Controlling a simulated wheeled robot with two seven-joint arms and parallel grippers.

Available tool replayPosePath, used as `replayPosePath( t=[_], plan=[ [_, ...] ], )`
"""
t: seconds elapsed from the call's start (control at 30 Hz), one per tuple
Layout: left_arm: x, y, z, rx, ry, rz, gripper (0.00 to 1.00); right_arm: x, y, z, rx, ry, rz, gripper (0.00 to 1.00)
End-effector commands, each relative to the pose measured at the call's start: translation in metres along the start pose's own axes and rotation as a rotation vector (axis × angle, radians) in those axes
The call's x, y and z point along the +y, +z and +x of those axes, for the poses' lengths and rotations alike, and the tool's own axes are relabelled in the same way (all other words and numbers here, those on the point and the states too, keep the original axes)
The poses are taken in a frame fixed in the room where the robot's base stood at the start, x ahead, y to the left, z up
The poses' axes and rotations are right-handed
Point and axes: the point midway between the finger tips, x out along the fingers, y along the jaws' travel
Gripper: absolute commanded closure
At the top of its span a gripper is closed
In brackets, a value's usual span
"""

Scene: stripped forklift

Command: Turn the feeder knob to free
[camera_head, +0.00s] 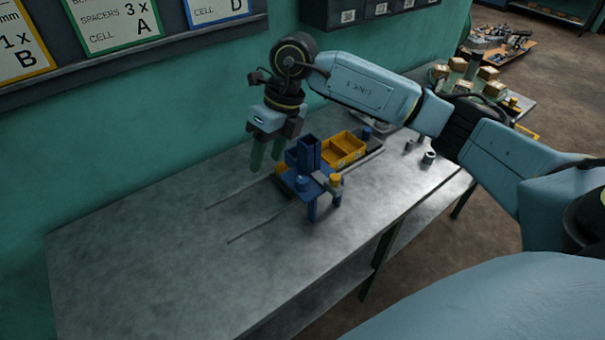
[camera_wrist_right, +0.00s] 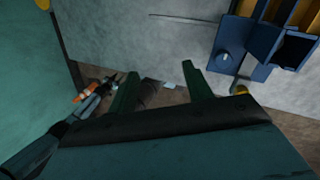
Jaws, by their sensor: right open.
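The blue feeder (camera_head: 312,192) stands on the grey workbench and has an upright blue hopper (camera_head: 309,152). A round blue knob (camera_head: 302,183) is on its top, and a yellow cap (camera_head: 335,180) is at its right end. In the wrist view the feeder (camera_wrist_right: 258,48) is at the upper right, with the blue knob (camera_wrist_right: 224,58) on its face. I cannot tell the knob's setting. My right gripper (camera_head: 266,162) points down with its green fingers apart and empty, just left of the feeder and clear of it. My left gripper is not in view.
A yellow bin (camera_head: 344,149) stands behind the feeder. Thin rails (camera_head: 262,223) run along the bench. Small grey cylinders (camera_head: 428,158) stand to the right. Boxes (camera_head: 490,85) crowd the far end. The bench's left half (camera_head: 130,255) is bare. Signs hang on the green wall.

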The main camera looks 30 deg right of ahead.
Motion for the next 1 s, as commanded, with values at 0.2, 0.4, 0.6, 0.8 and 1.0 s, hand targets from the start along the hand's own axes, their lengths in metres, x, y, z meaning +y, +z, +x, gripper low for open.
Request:
replayPosePath(
  t=[0.2,0.4,0.6,0.8,1.0],
  plan=[
    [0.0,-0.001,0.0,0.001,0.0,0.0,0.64,-0.063,-0.017,-0.04,0.118,-0.266,0.095,0.5],
    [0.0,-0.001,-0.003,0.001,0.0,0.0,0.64,-0.074,-0.023,-0.032,0.14,-0.299,0.112,0.5],
    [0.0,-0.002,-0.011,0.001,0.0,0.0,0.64,-0.084,-0.029,0.005,0.142,-0.296,0.11,0.5],
    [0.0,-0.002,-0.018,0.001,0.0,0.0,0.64,-0.095,-0.035,0.045,0.139,-0.294,0.109,0.5],
    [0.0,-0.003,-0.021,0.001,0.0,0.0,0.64,-0.103,-0.039,0.072,0.138,-0.294,0.108,0.5]
  ],
)
